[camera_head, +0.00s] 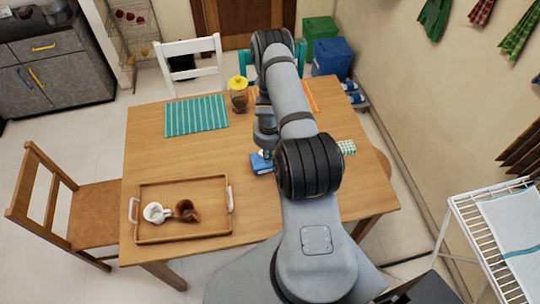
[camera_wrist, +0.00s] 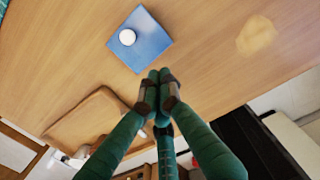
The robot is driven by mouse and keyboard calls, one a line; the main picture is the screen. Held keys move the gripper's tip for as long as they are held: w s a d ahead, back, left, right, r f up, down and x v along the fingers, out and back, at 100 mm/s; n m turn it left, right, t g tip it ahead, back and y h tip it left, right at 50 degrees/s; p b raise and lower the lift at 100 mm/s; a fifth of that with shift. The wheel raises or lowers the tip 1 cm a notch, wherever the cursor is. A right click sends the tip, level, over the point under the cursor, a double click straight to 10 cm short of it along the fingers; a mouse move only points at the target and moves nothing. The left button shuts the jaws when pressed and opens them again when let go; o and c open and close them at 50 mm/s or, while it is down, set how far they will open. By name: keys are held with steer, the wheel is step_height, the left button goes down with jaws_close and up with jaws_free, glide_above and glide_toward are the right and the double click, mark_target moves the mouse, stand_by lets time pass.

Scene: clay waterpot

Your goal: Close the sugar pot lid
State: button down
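No pot is plainly marked as the sugar pot. A glass jar with brown contents and a yellow top (camera_head: 239,95) stands upright at the table's far side, left of my arm. A small white vessel (camera_head: 153,212) and a brown clay vessel (camera_head: 186,210) sit in the wooden tray (camera_head: 182,184) at the front left; I cannot make out a lid on either. My gripper (camera_wrist: 162,76) has its green fingers together with nothing visible between them. It is apart from these vessels. In the head view my arm hides the fingers.
A blue square item (camera_head: 261,165) lies near my arm; in the wrist view a round white thing sits on it (camera_wrist: 149,38). A green striped mat (camera_head: 195,115) lies at the back left. Chairs stand around the table. The table's left middle is clear.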

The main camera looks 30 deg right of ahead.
stand_by(0.3)
steer(key=shift+r, duration=0.8)
steer(key=shift+f, duration=0.1)
